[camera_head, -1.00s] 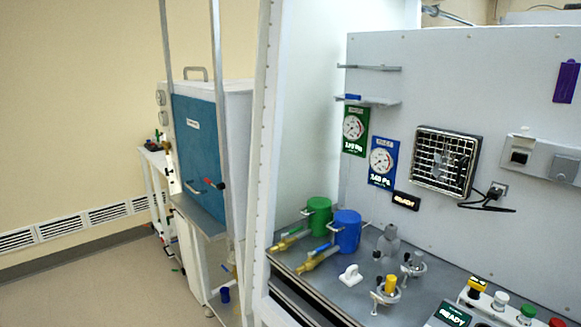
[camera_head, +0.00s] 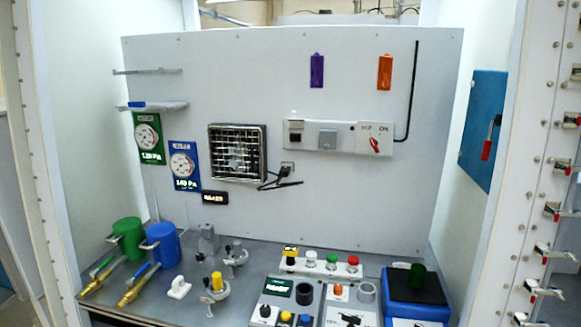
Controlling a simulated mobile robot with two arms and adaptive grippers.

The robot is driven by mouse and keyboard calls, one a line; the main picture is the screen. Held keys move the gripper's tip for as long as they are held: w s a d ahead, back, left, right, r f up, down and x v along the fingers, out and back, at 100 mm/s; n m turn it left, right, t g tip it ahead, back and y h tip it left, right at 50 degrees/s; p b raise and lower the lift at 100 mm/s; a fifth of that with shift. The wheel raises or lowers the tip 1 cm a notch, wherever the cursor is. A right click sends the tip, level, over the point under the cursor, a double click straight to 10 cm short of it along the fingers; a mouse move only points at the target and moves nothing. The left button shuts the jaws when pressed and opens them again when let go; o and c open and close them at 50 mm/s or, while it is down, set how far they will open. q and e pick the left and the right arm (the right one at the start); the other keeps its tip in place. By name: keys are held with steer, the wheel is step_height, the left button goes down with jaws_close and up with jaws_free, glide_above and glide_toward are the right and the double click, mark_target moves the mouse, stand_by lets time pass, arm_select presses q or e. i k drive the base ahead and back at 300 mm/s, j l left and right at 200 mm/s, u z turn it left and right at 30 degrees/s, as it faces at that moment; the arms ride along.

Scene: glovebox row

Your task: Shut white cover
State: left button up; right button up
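A white box (camera_head: 345,138) is fixed on the grey back panel, right of the fan. At its left end is a dark opening (camera_head: 295,138) with a light flap (camera_head: 294,121) above it that seems raised; it is too small to be sure. Beside it is a closed-looking grey square cover (camera_head: 326,139). Which part is the white cover I cannot tell for certain. Neither of my grippers is in view.
White frame posts (camera_head: 45,200) flank the bay.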

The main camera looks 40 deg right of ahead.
mark_target(297, 122)
steer(key=z, duration=1.5)
